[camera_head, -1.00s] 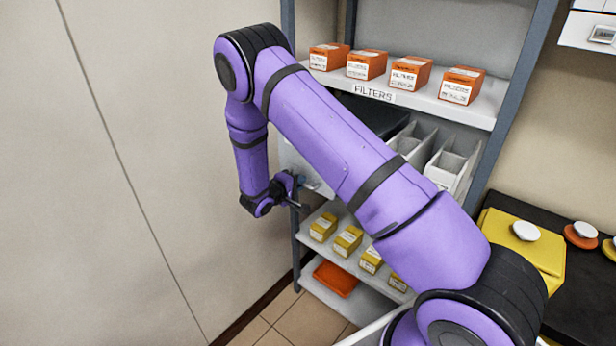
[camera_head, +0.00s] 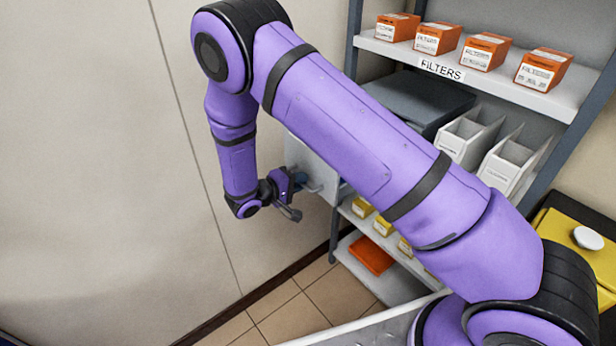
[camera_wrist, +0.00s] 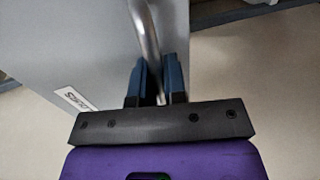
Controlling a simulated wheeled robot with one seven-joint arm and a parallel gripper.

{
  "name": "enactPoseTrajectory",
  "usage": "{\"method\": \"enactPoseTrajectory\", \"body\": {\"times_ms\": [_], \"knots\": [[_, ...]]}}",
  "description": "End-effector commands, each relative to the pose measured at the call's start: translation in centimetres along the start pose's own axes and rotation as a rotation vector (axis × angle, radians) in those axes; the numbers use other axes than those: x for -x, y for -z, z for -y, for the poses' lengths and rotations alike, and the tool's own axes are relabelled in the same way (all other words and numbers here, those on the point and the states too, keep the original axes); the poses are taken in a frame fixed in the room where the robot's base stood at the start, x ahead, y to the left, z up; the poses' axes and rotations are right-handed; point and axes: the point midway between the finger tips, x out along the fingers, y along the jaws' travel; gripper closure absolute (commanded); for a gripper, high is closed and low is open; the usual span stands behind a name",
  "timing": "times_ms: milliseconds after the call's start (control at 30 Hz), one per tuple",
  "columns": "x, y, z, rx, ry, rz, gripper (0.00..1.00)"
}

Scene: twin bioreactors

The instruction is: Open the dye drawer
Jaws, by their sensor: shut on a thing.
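The dye drawer shows in the head view as a pale grey front (camera_head: 318,168) left of the shelf's front post, partly hidden by my arm. It appears to stand out from the shelf. In the wrist view its grey panel (camera_wrist: 70,45) fills the upper left and carries a small white label (camera_wrist: 75,100) whose text is hard to read. A curved metal handle (camera_wrist: 146,35) runs down between the fingers. My gripper (camera_wrist: 160,78) is shut on this handle. In the head view my gripper (camera_head: 297,184) is at the drawer front. The drawer's inside is hidden.
The filters shelf (camera_head: 480,80) holds orange boxes (camera_head: 484,52). White bins (camera_head: 510,160) stand below it, beside a dark-topped unit (camera_head: 415,98). An orange item (camera_head: 371,256) lies on the bottom shelf. A plain wall (camera_head: 90,150) is at left; tiled floor (camera_head: 290,318) is clear.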

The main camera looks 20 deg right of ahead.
Motion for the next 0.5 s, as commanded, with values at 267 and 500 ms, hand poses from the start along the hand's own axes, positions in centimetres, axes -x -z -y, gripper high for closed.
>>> {"method": "enactPoseTrajectory", "body": {"times_ms": [267, 500], "knots": [[0.31, -0.01, 0.09, 0.001, 0.0, 0.0, 1.0], [0.3, 0.0, 0.09, 0.001, 0.0, 0.0, 0.69]]}}
